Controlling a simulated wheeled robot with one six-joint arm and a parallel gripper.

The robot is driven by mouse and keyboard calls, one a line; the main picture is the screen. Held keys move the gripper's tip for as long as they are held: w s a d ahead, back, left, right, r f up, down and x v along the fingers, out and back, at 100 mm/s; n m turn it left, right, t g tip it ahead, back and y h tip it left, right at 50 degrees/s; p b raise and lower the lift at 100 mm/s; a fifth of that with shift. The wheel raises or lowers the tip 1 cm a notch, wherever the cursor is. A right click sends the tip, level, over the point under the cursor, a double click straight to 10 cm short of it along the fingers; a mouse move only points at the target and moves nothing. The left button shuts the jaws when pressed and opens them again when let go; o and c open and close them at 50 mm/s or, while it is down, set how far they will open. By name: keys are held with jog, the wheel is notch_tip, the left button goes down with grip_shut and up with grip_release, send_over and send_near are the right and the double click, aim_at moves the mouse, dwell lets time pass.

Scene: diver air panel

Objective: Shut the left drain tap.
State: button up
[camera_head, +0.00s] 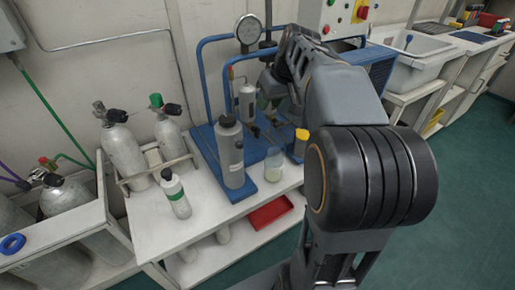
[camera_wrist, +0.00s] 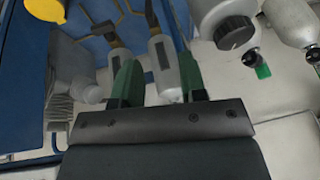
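A blue panel stand (camera_head: 205,135) holds a pale filter housing (camera_head: 247,103) with a dark fitting below it. A second housing is partly hidden behind my arm. In the wrist view two grey housings with dark labels, one of them this housing (camera_wrist: 163,65), show at my gripper (camera_wrist: 158,68). My gripper's green fingers stand apart, one on each side of that housing's lower end. I cannot tell whether they touch it. The left drain tap cannot be made out clearly, nor its handle position. In the head view my arm hides most of the gripper.
A grey cylinder (camera_head: 230,152) stands in front of the housing. A white bottle (camera_head: 176,195) and racked cylinders (camera_head: 123,152) are left. A red tray (camera_head: 270,214) lies below.

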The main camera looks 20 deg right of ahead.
aim_at(259, 128)
jog(key=b+x, duration=0.2)
jog(key=x, duration=0.3)
jog(key=d+b+x, duration=0.1)
jog(key=b+x, duration=0.1)
jog(key=x, duration=0.3)
jog(key=b+x, duration=0.2)
jog(key=x, duration=0.3)
jog(key=shift+w+d+f+b, duration=0.2)
jog(key=shift+w+d+b, duration=0.15)
jog(key=shift+w, duration=0.05)
jog(key=shift+c, duration=0.5)
grip_shut()
